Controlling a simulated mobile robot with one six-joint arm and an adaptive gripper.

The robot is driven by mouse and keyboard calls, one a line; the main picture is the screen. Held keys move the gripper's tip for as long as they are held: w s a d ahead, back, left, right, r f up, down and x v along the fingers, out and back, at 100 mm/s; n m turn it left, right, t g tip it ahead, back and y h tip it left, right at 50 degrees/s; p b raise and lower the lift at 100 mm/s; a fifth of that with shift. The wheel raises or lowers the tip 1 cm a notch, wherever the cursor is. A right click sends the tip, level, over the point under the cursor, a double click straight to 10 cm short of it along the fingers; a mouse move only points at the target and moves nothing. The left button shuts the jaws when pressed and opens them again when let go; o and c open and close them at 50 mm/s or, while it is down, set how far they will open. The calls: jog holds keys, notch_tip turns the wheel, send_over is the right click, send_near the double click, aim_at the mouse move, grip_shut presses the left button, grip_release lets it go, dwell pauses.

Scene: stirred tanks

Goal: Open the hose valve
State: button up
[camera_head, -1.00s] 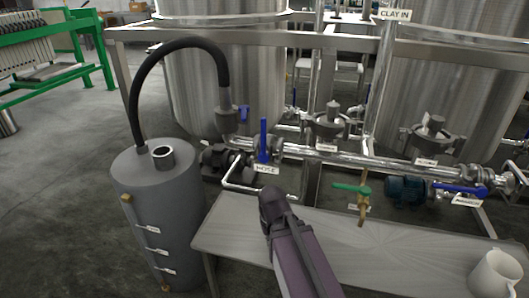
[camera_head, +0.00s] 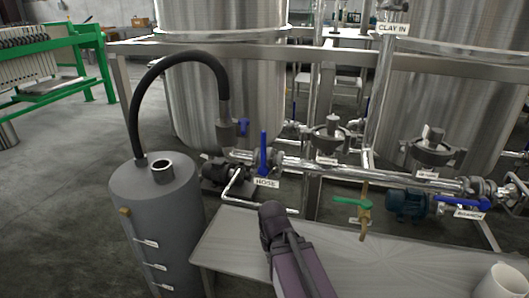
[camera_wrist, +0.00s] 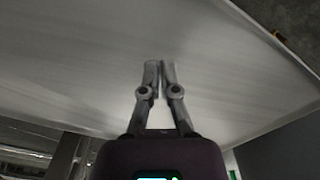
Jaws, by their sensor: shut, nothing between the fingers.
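The hose valve has a blue lever handle (camera_head: 263,150) standing upright on the steel pipe, above a white HOSE label (camera_head: 265,182). A black hose (camera_head: 180,62) arches from the grey drum (camera_head: 160,200) to a fitting left of this valve. In the wrist view my gripper (camera_wrist: 160,66) has its two fingers together, shut and empty, over a pale flat surface. In the head view my arm reaches up from the bottom to below the HOSE label; the fingers cannot be made out there. The valve is not seen in the wrist view.
A metal table (camera_head: 350,262) lies in front of the pipes, with a white mug (camera_head: 503,281) at its right. A green-handled tap (camera_head: 352,202) and a blue branch valve handle (camera_head: 463,203) are to the right. Steel tanks (camera_head: 225,95) stand behind the frame.

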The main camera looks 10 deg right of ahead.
jog(key=o, duration=0.6)
jog(key=shift+r, duration=0.25)
jog(key=shift+o, duration=0.2)
notch_tip(320, 180, up, 10)
jog(key=p, duration=1)
jog(key=shift+f, duration=0.25)
jog(key=shift+w+a, duration=0.1)
